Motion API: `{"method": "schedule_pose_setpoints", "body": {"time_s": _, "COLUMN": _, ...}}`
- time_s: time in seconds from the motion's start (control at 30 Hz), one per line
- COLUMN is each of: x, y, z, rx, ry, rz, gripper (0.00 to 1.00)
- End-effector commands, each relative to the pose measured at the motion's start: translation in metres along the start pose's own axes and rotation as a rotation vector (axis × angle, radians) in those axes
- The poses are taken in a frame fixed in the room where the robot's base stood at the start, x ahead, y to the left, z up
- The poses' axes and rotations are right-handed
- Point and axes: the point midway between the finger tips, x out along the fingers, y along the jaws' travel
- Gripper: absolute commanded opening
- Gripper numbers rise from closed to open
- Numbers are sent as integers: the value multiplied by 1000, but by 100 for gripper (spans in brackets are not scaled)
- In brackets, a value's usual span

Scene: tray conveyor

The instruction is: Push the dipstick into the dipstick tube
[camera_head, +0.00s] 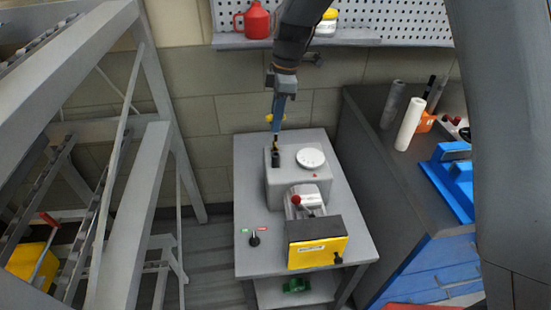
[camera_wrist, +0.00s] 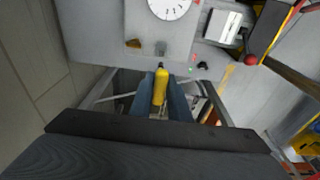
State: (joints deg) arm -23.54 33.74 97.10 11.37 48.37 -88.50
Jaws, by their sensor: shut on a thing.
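My gripper (camera_head: 275,128) is above the back left of a grey block on the cart. In the wrist view, its two blue fingers (camera_wrist: 162,92) are shut on the yellow handle of the dipstick (camera_wrist: 160,86), which has a dark end. In the head view a bit of yellow, seemingly the dipstick handle (camera_head: 269,118), shows beside the fingers. A short dark upright piece, likely the dipstick tube (camera_head: 276,159), stands on the block below the gripper. A small grey piece ahead of the dipstick in the wrist view may be this tube (camera_wrist: 162,48). Whether the dipstick touches the tube cannot be told.
The grey block carries a white dial (camera_head: 310,158). A red-knobbed part (camera_head: 296,200) and a yellow-and-black box (camera_head: 318,250) stand nearer on the cart (camera_head: 250,210). A grey frame (camera_head: 160,150) is left; a workbench (camera_head: 375,150) is right.

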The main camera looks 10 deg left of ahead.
Motion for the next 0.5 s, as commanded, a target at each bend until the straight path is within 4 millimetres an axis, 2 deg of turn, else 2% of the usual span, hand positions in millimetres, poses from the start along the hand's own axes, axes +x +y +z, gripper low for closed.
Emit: {"method": "schedule_pose_setpoints", "body": {"time_s": 0.5, "x": 3, "y": 0, "z": 0, "rx": 0, "ry": 0, "rz": 0, "gripper": 0}}
